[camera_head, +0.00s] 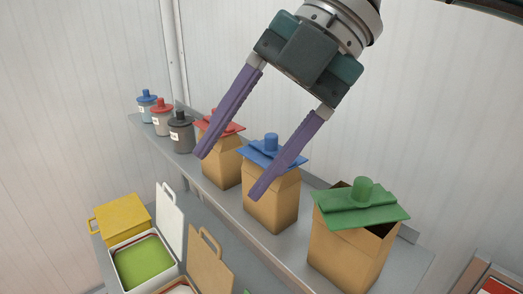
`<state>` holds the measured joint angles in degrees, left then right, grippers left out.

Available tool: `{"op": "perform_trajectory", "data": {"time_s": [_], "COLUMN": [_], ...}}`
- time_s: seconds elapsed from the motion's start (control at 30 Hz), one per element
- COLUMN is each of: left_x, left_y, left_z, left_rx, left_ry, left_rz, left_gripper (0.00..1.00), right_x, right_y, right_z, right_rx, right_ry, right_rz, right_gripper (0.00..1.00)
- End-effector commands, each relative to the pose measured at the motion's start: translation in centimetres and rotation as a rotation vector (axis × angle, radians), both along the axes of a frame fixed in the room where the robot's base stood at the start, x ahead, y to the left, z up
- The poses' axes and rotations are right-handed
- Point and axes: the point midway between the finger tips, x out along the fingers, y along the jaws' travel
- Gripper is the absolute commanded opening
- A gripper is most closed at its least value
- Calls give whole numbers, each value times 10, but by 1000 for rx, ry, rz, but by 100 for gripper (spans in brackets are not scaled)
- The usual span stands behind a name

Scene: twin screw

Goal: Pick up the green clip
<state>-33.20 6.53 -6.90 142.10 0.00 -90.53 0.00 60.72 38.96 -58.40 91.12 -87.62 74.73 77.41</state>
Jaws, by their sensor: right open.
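The green clip (362,202), a flat slab with a short round knob, lies across the top of the nearest brown box (346,258) on the right of the shelf. Part of that box's dark opening shows behind the clip. My right gripper (230,175) is open, its two purple fingers pointing down and left. In the picture the fingers lie over the red and blue clips, left of the green clip and apart from it. Nothing shows between the fingers as held. My left gripper is not in view.
A blue clip (271,143) and a red clip (209,124) top two more brown boxes on the grey shelf (235,203). Three small lidded jars stand at its far end. Below are a yellow case (122,217) and a white open box with green contents (143,262).

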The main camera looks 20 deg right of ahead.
Motion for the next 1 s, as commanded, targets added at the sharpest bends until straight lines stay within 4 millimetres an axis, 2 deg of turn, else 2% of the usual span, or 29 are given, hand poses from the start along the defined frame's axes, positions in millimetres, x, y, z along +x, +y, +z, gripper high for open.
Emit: {"op": "perform_trajectory", "data": {"time_s": [0.03,0.1,0.2,0.3,0.37,0.6,0.8,1.0], "left_x": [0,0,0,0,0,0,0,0], "left_y": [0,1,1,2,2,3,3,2], "left_z": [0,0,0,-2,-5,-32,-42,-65], "left_rx": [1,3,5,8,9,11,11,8], "left_ry": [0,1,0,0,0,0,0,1], "left_rz": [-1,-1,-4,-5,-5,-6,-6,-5], "left_gripper": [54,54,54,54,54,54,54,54], "right_x": [10,15,16,15,14,13,15,17], "right_y": [-41,-90,-140,-164,-169,-169,-170,-172], "right_z": [-2,-1,7,11,8,-30,-46,-80], "right_rx": [-161,-348,-525,-610,-627,-629,-627,-625], "right_ry": [22,66,114,140,147,149,147,148], "right_rz": [-62,-151,-262,-324,-337,-335,-333,-332], "right_gripper": [66,66,66,66,66,66,66,66]}}
